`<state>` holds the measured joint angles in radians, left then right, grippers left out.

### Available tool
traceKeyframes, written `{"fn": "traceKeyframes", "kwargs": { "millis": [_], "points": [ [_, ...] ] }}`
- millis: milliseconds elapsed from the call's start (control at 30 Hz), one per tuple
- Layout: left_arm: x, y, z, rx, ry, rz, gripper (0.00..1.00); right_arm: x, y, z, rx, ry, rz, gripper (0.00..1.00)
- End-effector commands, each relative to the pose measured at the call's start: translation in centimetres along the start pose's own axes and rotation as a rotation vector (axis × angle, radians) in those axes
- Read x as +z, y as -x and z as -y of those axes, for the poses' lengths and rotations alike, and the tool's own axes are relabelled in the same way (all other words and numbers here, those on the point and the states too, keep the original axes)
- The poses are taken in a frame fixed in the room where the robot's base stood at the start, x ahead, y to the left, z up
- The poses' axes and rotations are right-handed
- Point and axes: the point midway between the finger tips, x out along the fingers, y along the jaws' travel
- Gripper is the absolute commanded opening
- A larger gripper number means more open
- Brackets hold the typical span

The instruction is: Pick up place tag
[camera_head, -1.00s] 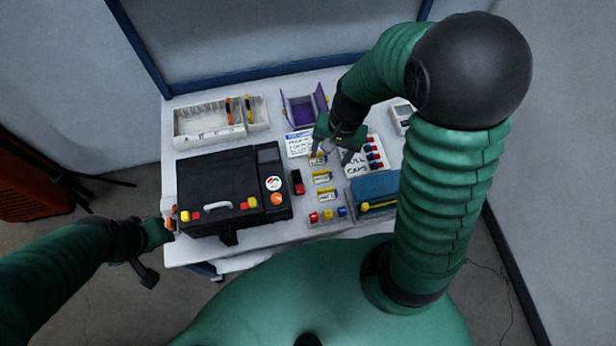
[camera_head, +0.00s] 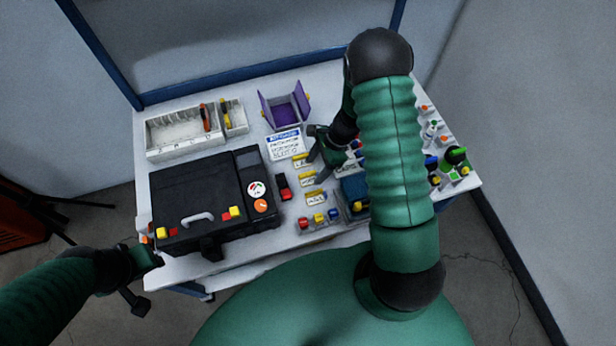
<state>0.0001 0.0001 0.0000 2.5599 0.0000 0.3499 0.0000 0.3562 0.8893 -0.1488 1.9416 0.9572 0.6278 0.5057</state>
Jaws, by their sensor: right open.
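Several small white tags with yellow parts lie in a column on the table: an upper tag (camera_head: 301,162), a middle tag (camera_head: 308,180) and a lower tag (camera_head: 315,197). My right gripper (camera_head: 316,169) is open and empty, its fingers pointing down just at the right side of the upper and middle tags. Whether it touches a tag I cannot tell. My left gripper (camera_head: 143,281) hangs off the table's left front corner; its jaws are not clear.
A black case (camera_head: 205,200) fills the table's left front. Behind stand a white divided tray (camera_head: 180,143) and a purple open box (camera_head: 284,110). A printed sign (camera_head: 285,144) lies behind the tags.

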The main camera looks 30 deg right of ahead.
Motion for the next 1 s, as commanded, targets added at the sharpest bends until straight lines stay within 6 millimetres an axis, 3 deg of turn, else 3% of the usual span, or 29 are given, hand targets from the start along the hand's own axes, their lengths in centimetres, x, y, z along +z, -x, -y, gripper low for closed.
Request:
{"fn": "traceKeyframes", "kwargs": {
  "millis": [200,433,900,1000],
  "points": [
    [0.3,-1.2,0.0,0.000,0.000,0.000,0.36,0.0,-4.2,0.1,0.003,0.003,0.000,0.62],
    [0.3,-1.1,0.0,0.000,0.000,0.000,0.36,0.0,-4.5,0.1,0.002,0.003,-0.001,0.62],
    [0.3,-1.1,0.0,0.000,0.000,0.000,0.36,0.0,-4.4,0.1,0.001,0.003,-0.001,0.02],
    [0.3,-1.1,0.0,0.000,0.000,0.000,0.36,0.0,-4.4,0.1,0.001,0.003,-0.001,0.00]
  ]
}}
